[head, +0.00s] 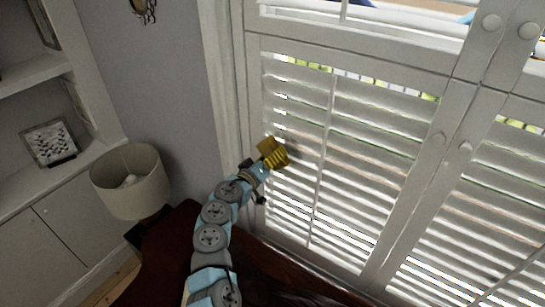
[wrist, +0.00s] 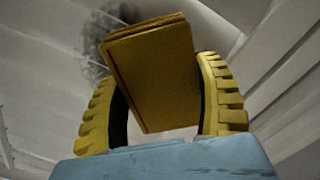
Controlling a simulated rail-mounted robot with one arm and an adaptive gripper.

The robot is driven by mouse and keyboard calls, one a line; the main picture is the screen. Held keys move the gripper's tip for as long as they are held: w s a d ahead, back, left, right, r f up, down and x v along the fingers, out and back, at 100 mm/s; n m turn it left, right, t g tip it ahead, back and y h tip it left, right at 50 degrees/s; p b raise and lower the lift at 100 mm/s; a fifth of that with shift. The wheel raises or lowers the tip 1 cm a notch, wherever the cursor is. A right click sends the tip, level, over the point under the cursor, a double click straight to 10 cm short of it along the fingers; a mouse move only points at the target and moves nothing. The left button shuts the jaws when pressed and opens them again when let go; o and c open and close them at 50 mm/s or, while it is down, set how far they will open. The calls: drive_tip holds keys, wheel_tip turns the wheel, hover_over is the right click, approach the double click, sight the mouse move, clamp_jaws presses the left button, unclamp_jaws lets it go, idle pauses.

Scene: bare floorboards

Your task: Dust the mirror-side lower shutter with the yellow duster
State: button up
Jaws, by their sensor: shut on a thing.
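The mirror-side lower shutter (head: 350,128) is the white louvred panel left of the centre stile in the head view. My gripper (head: 274,153) is at its left part, in front of the slats. The yellow duster (wrist: 155,75) is a flat block held between the two ridged yellow fingers of my gripper (wrist: 163,105) in the wrist view. It also shows in the head view (head: 267,145). A dark smudge (wrist: 95,45) marks the slats behind the duster's upper left in the wrist view. I cannot tell whether the duster touches the slats.
A lamp with a cream shade (head: 130,180) stands left of my arm. Dark red furniture (head: 165,245) lies below it. Shelves with a picture frame (head: 48,142) are at far left. Round knobs (head: 438,139) stick out from the shutters.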

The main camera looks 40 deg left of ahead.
sight(298, 157)
drive_tip(key=shift+w+a+b, duration=0.1)
drive_tip(key=shift+w+b, duration=0.4)
drive_tip(key=shift+b, duration=0.2)
drive_tip(key=shift+w+d+r+p, duration=0.1)
drive_tip(key=shift+d+r+p, duration=0.05)
drive_tip(key=shift+d+p, duration=0.85)
drive_tip(key=shift+d, duration=0.8)
drive_tip(key=shift+w+d+p, duration=0.2)
drive_tip(key=shift+d, duration=0.6)
drive_tip(key=shift+w+d+p, duration=0.15)
drive_tip(key=shift+d, duration=0.8)
drive_tip(key=shift+f, duration=0.2)
drive_tip(key=shift+w+b, duration=0.15)
drive_tip(key=shift+b, duration=0.2)
drive_tip(key=shift+a, duration=0.1)
